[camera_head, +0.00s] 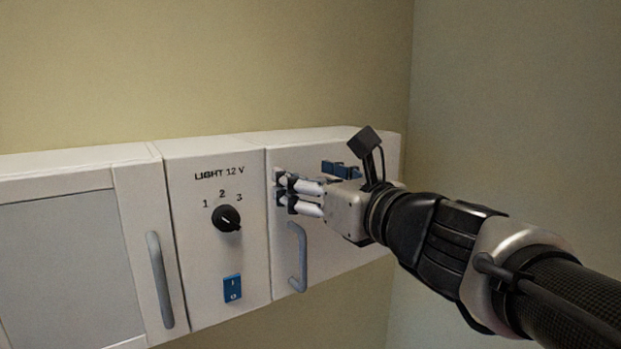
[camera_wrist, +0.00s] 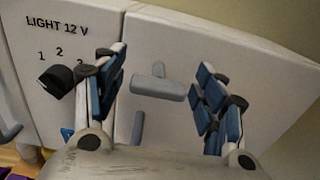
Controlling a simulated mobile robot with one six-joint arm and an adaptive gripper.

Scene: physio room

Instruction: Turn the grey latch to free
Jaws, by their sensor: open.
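The grey latch (camera_wrist: 158,88) shows in the wrist view on the white door, above the door's grey handle. It is a short bar lying nearly crosswise in that view, with a small stub rising from its middle. My gripper (camera_wrist: 163,78) is open, with one blue-padded finger on each side of the latch and visible gaps between. In the head view my gripper (camera_head: 282,189) is close to the door front, and the latch is hidden behind its fingers. I cannot tell how far the fingertips are from the door face.
Below the latch is the grey door handle (camera_head: 297,257). To the left are a black rotary knob (camera_head: 226,218) marked 1, 2, 3 under "LIGHT 12 V" and a blue rocker switch (camera_head: 232,288). Farther left is a cabinet door with another grey handle (camera_head: 160,279). A wall stands at the right.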

